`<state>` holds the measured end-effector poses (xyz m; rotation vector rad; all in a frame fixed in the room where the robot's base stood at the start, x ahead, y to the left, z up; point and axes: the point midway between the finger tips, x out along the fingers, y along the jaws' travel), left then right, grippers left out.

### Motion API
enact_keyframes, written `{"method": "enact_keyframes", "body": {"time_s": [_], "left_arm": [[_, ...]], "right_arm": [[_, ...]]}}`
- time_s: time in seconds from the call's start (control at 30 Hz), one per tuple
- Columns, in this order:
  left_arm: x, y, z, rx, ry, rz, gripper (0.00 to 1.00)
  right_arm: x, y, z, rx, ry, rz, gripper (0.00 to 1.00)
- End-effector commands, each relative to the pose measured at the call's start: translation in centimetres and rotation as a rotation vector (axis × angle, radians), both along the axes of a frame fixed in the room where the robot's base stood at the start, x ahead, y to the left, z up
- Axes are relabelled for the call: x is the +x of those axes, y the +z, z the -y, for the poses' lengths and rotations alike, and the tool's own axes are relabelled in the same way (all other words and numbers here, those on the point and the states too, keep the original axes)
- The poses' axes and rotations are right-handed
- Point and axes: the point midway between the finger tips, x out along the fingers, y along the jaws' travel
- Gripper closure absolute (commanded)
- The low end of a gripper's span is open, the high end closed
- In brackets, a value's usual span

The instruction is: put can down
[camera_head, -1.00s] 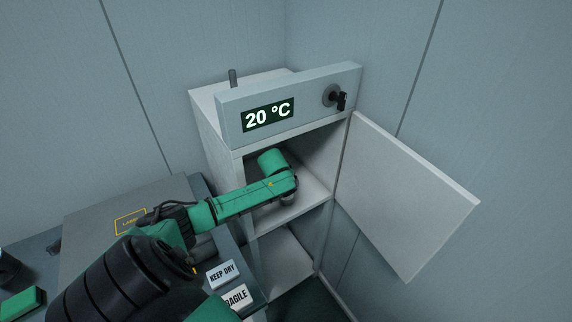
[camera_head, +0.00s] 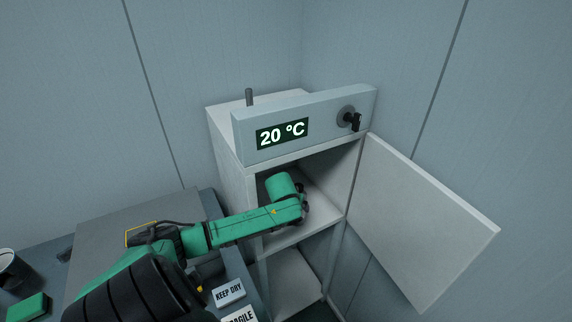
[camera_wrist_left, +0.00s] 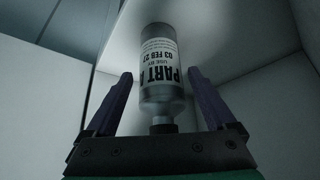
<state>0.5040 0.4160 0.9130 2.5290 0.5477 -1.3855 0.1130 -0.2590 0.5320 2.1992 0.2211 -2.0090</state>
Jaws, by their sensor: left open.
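The can (camera_wrist_left: 162,75) is a grey cylinder with a white label reading "PART A" and "USE BY 03 FEB 27", and a narrow neck at its near end. In the left wrist view it sits between the two dark fingers of my left gripper (camera_wrist_left: 160,76), with a gap on each side. The gripper is open. In the head view my green left arm reaches into the upper compartment of the cabinet (camera_head: 238,165); the fingers and the can are hidden there. My right gripper is not in view.
The cabinet door (camera_head: 425,220) stands wide open to the right. A display panel (camera_head: 305,125) reading 20 °C tops the opening. A lower compartment (camera_head: 292,280) lies below. A bench at left holds a green block (camera_head: 28,307), a dark cup (camera_head: 12,270) and a "KEEP DRY" block (camera_head: 229,292).

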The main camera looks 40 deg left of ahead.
Motion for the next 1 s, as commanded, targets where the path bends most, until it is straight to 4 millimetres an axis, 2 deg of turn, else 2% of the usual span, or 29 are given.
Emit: {"method": "enact_keyframes", "body": {"time_s": [0.3,0.5,0.67,1.0], "left_arm": [[-5.3,-0.2,2.4,0.000,-0.003,-0.004,0.11],[-7.8,-0.1,3.6,-0.001,-0.001,-0.003,0.11],[-8.4,0.0,3.8,0.000,0.000,0.000,0.11],[-8.4,0.1,3.8,0.000,0.000,0.001,0.11]], "right_arm": [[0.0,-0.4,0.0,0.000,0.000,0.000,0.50],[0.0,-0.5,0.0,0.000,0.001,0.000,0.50],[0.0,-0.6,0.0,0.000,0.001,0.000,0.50],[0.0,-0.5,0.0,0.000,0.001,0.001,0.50]]}}
